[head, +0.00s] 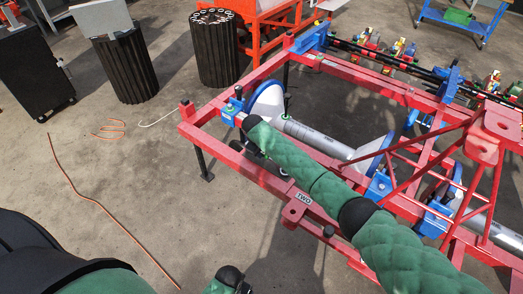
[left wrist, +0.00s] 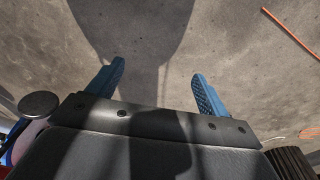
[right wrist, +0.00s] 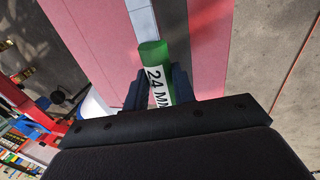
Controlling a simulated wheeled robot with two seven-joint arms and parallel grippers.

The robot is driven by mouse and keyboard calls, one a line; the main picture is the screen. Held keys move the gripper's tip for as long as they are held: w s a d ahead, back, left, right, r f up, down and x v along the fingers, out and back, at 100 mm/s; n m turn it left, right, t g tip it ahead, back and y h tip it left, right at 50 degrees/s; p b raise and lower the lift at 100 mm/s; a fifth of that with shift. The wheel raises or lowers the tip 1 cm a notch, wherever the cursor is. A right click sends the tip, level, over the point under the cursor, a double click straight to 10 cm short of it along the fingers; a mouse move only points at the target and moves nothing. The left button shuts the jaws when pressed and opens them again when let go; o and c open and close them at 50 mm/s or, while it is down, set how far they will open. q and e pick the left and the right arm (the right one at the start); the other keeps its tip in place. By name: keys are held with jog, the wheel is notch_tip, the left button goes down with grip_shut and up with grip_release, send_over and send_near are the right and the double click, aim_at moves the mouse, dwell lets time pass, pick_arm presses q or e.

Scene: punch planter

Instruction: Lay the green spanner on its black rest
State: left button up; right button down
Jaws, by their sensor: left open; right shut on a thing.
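The green spanner (right wrist: 153,57) shows in the right wrist view as a green handle marked "24 MM", with a pale grey shank running up to the top edge. My right gripper (right wrist: 160,86) is shut on the handle above a red beam. In the head view the right gripper is a small dark shape beside the red frame's near beam, partly hidden by my green arm; I cannot make out the spanner there. I cannot pick out the black rest. My left gripper (left wrist: 158,71) is open and empty over bare floor in the left wrist view.
A red frame (head: 230,158) carries blue-edged discs and grey shafts (head: 315,140). Two black ribbed bins (head: 216,55) and a black cabinet (head: 32,72) stand at the back left. An orange rod (head: 85,193) lies on the floor. The floor left of the frame is mostly clear.

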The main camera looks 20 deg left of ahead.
pick_arm(q)
jog(key=shift+s+a+f, duration=0.1)
jog(key=shift+s+f, duration=0.15)
jog(key=shift+f, duration=0.55)
pick_arm(e)
jog(key=shift+f, duration=0.2)
jog(key=c, duration=1.1)
grip_release()
jog(key=shift+c, duration=0.2)
pick_arm(q)
jog(key=shift+w+r, duration=0.1)
pick_arm(e)
jog(key=shift+f, duration=0.15)
jog(key=shift+s+b, duration=0.1)
jog(key=shift+b, duration=0.35)
pick_arm(q)
notch_tip(320, 180, up, 12)
jog(key=w+d+b, duration=0.1)
jog(key=b, duration=0.1)
jog(key=shift+w, duration=0.3)
pick_arm(e)
jog(key=v, duration=0.7)
jog(key=shift+r, duration=0.35)
pick_arm(q)
jog(key=shift+d, duration=0.1)
pick_arm(e)
jog(key=shift+s, duration=0.1)
